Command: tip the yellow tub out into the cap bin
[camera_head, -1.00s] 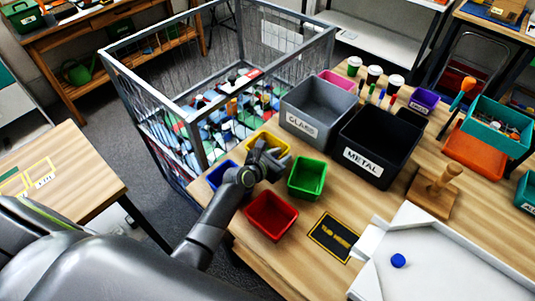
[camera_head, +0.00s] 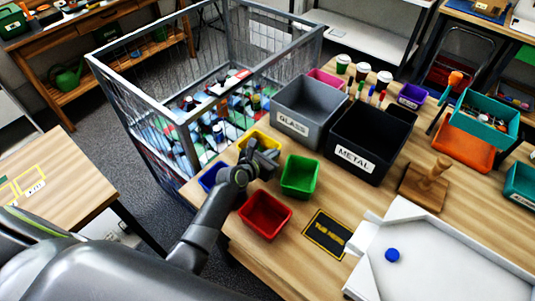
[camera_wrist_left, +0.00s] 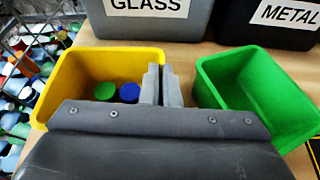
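The yellow tub (camera_head: 262,138) stands on the wooden table, in front of the grey GLASS bin. The wrist view shows the yellow tub (camera_wrist_left: 95,66) upright, with a green cap (camera_wrist_left: 105,91) and a blue cap (camera_wrist_left: 129,92) inside. My left gripper (camera_head: 262,156) is at the tub's near right side. In the wrist view its fingers (camera_wrist_left: 163,84) are close together around the tub's right wall; they hide most of that wall. No bin label that I can read says caps, so I cannot tell which is the cap bin. My right gripper is not in view.
A green tub (camera_head: 300,176), a red tub (camera_head: 265,214) and a blue tub (camera_head: 210,177) are close by. Behind stand the GLASS bin (camera_head: 292,122) and the black METAL bin (camera_head: 350,155). A wire cage (camera_head: 172,115) of bottles is left; a white tray (camera_head: 440,255) is right.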

